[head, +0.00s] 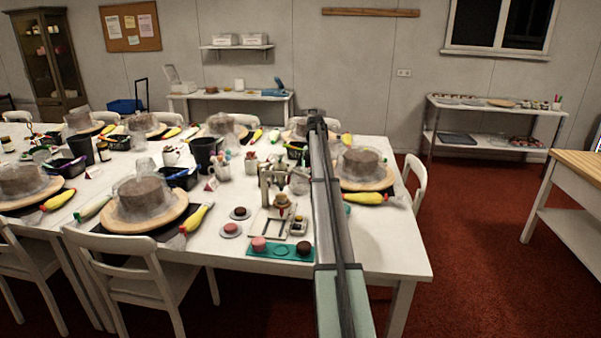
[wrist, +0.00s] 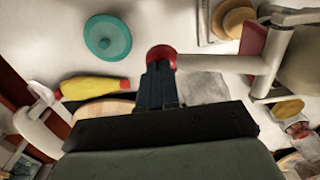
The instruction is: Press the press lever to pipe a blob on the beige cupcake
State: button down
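The press (head: 265,178) stands on the white table, just left of my arm in the head view. The beige cupcake (head: 282,200) sits at its front, and a round tan shape that looks like it shows at the top of the wrist view (wrist: 238,22). In the wrist view the press lever (wrist: 225,64) runs left from the press post to a red knob (wrist: 162,57). My gripper (wrist: 158,68) has its dark fingers together, with their tips at the knob, touching or very close. No gap shows between the fingers. My arm hides the gripper in the head view.
A teal tray (head: 262,252) with pink and brown cupcakes lies in front of the press. Cupcakes on small plates (head: 230,235) stand left. A yellow piping bag (wrist: 95,88) and teal disc (wrist: 107,38) lie near my gripper. The table's front right corner (head: 390,255) is clear.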

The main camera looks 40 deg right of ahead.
jog(key=shift+f, duration=1.3)
dwell(0.5)
jog(key=shift+r, duration=0.15)
dwell(4.8)
jog(key=shift+r, duration=4.4)
